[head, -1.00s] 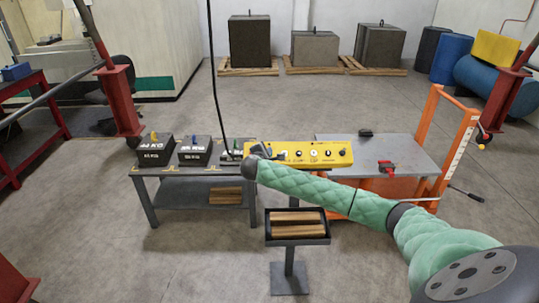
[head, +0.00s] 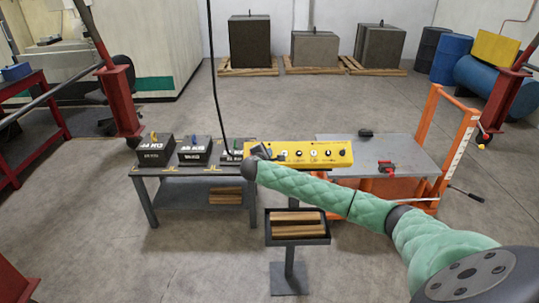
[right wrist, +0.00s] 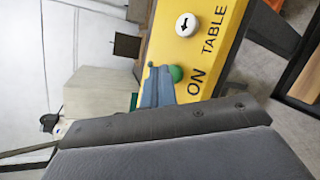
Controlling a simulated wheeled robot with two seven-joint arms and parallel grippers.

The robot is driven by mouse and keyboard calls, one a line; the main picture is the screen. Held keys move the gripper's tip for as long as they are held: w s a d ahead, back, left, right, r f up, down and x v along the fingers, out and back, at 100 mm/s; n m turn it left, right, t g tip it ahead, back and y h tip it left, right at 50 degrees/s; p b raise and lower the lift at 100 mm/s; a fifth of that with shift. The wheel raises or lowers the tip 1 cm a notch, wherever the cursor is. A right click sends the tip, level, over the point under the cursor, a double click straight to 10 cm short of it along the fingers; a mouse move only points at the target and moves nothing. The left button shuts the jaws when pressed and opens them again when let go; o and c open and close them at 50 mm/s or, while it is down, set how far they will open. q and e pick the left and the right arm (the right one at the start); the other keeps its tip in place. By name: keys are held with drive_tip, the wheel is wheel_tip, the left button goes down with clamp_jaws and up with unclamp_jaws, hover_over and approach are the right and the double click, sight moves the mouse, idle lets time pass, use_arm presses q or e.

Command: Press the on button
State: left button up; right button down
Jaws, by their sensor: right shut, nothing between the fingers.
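A yellow control box (head: 335,153) lies across the gap between the two tables in the head view, with several buttons and knobs on its face. In the right wrist view its yellow face (right wrist: 215,22) carries the words ON and TABLE. The green button (right wrist: 176,73) beside ON is round and partly behind my fingers. My right gripper (right wrist: 158,82) is shut and empty, its fingertips at the green button's edge. I cannot tell whether they touch it. In the head view the right gripper (head: 279,156) is small, at the box's left part. My left gripper is not in view.
A white button with an arrow (right wrist: 186,24) sits near TABLE. Dark labelled blocks (head: 156,152) stand on the left table (head: 145,171). A red clamp (head: 386,167) lies on the right tabletop (head: 405,153), by an orange lift frame (head: 466,135). A tray on a stand (head: 297,240) holds wooden pieces.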

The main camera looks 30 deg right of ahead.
drive_tip(key=shift+f, duration=0.1)
drive_tip(key=shift+w+d+f, duration=0.1)
drive_tip(key=shift+w+f, duration=0.05)
drive_tip(key=shift+f, duration=0.15)
drive_tip(key=shift+s+r+p, duration=0.2)
drive_tip(key=shift+r+p, duration=0.25)
drive_tip(key=shift+r, duration=0.15)
drive_tip(key=shift+s+a+r, duration=0.15)
drive_tip(key=shift+a, duration=0.05)
drive_tip(key=shift+s+r+p, duration=0.15)
drive_tip(key=shift+r+p, duration=0.35)
drive_tip(key=shift+p, duration=0.2)
use_arm(q)
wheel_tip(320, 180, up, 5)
drive_tip(key=p, duration=0.3)
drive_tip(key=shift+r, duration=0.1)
use_arm(e)
drive_tip(key=r, duration=0.1)
drive_tip(key=s+a+r, duration=0.1)
drive_tip(key=r, duration=0.1)
drive_tip(key=shift+s+a+r, duration=0.15)
drive_tip(key=shift+s, duration=0.25)
